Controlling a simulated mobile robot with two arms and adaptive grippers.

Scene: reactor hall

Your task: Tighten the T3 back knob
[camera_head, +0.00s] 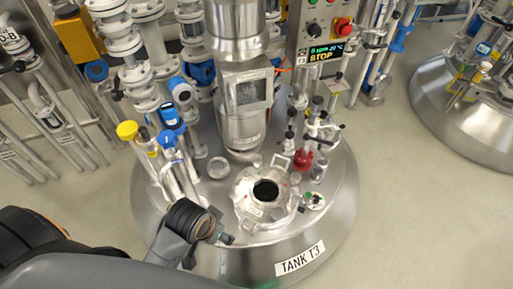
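Tank T3 (318,238) is a round steel vessel with a "TANK T3" label on its front side. On its top is a round metal hatch (252,206) with a dark opening in the middle and small fittings around its rim. The hatch's back edge lies just in front of the steel column; I cannot clearly pick out the back knob among the small fittings there. My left gripper (213,240) is at the front left of the hatch, low over the tank's edge and apart from the back rim. Its fingers are small and partly hidden, so its opening is unclear. My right gripper is out of view.
A thick steel column (240,115) rises behind the hatch. Pipes with a blue valve (168,138) and a yellow cap (127,130) stand at left. A red fitting (302,160) stands right of the hatch. A control box (318,35) reads STOP. Open floor lies right.

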